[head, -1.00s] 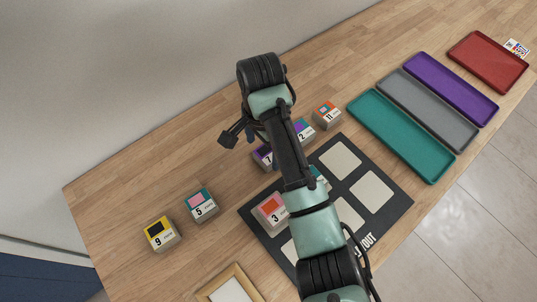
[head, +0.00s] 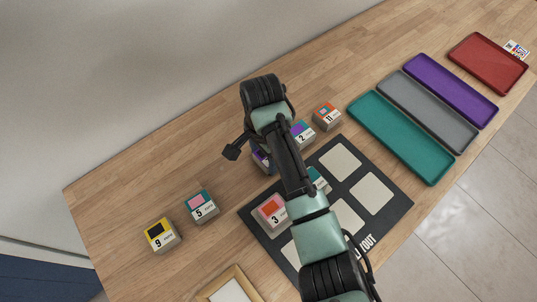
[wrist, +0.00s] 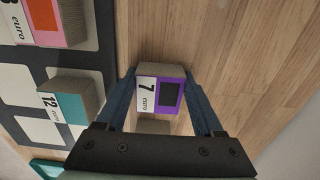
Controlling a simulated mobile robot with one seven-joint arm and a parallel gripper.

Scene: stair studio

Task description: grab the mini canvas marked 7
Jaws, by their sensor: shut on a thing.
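The mini canvas marked 7 (wrist: 146,92) is a block with a purple and black picture and a white strip with the number. In the wrist view it sits between the two blue fingers of my gripper (wrist: 160,80), which is shut on it, one finger against each side. Wood tabletop shows around it; whether it touches the table is unclear. In the head view only a purple bit of this canvas (head: 260,157) shows beside my arm, which hides most of it and the fingers.
Canvas 2 (head: 301,134) and canvas 11 (head: 327,116) stand close by at the right. Canvas 3 (head: 271,211) and canvas 12 (wrist: 70,106) are on the black mat (head: 396,205). Canvases 5 (head: 202,206) and 9 (head: 161,235) stand left. Trays, including a teal one (head: 388,125), lie right.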

